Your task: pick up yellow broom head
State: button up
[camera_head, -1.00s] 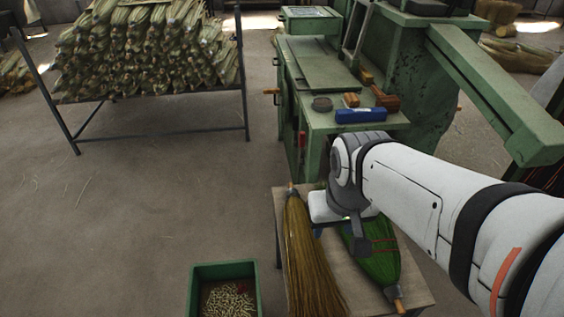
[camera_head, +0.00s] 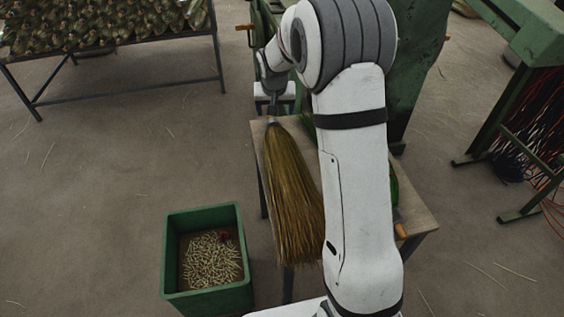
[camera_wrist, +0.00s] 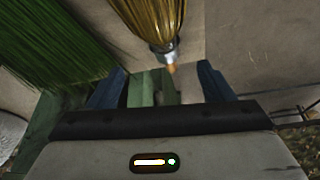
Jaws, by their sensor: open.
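The yellow broom head (camera_head: 290,195) lies on a small wooden table (camera_head: 412,215), its bound neck toward the far edge and its bristles fanned toward me. In the wrist view the broom head (camera_wrist: 148,18) shows at the top middle, its narrow tip pointing down toward my gripper (camera_wrist: 168,85). The gripper's two blue fingers are apart with nothing held between them, and the broom tip is just beyond the gap. A green broom head (camera_wrist: 45,45) lies beside the yellow one, mostly hidden by my arm in the head view.
A green bin (camera_head: 205,290) with small pale pieces stands on the floor left of the table. A rack of bundles (camera_head: 110,20) is at the back left. A green machine frame (camera_head: 520,30) stands at the right. The floor between is mostly open.

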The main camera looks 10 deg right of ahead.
aim_at(273, 124)
jog(key=x, duration=0.5)
jog(key=shift+w+a+b, duration=0.2)
jog(key=shift+w+b, duration=0.2)
jog(key=x, duration=0.1)
jog(key=b+x, duration=0.1)
jog(key=x, duration=0.3)
jog(key=shift+s+a+f, duration=0.15)
jog(key=shift+s+a, duration=0.05)
jog(key=shift+s, duration=0.05)
jog(key=shift+w+f, duration=0.2)
jog(key=shift+f, duration=0.1)
jog(key=shift+c, duration=0.2)
jog(key=shift+r, duration=0.1)
jog(key=c, duration=1.2)
